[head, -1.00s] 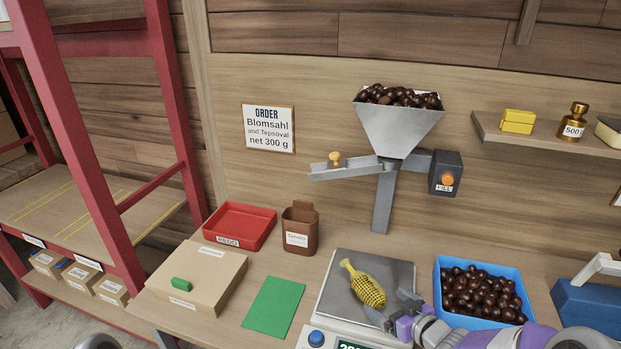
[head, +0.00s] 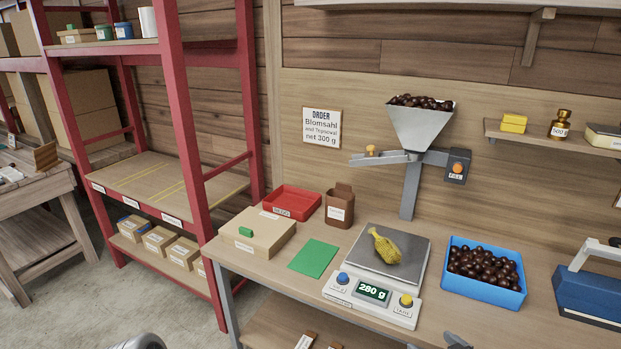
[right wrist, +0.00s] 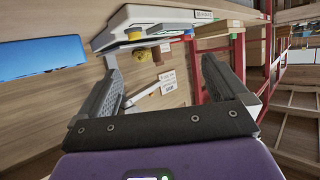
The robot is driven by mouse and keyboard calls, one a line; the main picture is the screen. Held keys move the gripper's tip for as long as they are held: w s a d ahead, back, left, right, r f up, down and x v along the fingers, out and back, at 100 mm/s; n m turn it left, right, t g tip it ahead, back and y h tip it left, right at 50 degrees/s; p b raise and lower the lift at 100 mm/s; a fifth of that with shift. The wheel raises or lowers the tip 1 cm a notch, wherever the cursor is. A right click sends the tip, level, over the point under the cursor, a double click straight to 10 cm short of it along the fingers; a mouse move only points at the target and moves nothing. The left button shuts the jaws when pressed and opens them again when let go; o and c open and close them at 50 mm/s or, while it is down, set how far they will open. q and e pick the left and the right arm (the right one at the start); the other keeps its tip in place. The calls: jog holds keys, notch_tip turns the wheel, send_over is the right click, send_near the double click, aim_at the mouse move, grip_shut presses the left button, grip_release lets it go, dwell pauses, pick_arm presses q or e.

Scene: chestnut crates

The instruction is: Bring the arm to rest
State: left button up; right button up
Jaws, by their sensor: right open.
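My right gripper (right wrist: 160,75) is open and empty in the right wrist view, its two fingers wide apart. In the head view only a small dark piece, apparently of it, shows at the bottom edge, in front of the bench and clear of the scale. The yellow net bag (head: 385,247) lies on the pan of the white scale (head: 375,293), whose display reads 280 g. The scale also shows at the top of the right wrist view (right wrist: 165,17). My left gripper is not in view.
A green sheet (head: 314,255), cardboard box (head: 258,250), red tray (head: 291,215) and brown container (head: 339,208) lie left. The hopper (head: 421,129) stands behind.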

jog(key=a+f+m+g, duration=0.2)
jog(key=a+f, duration=0.2)
jog(key=f, duration=0.4)
jog(key=s+a+f+m+g, duration=0.2)
jog(key=s+a+f+g, duration=0.3)
jog(key=s+a+f, duration=0.2)
jog(key=s+a+f+m+g, duration=0.1)
jog(key=s+a+f+g, duration=0.4)
jog(key=s+a+f, duration=0.3)
jog(key=s+f, duration=0.4)
jog(key=f, duration=0.1)
jog(key=shift+s+a+f+m, duration=0.2)
jog(key=shift+s+f+m, duration=0.05)
jog(key=shift+m, duration=0.15)
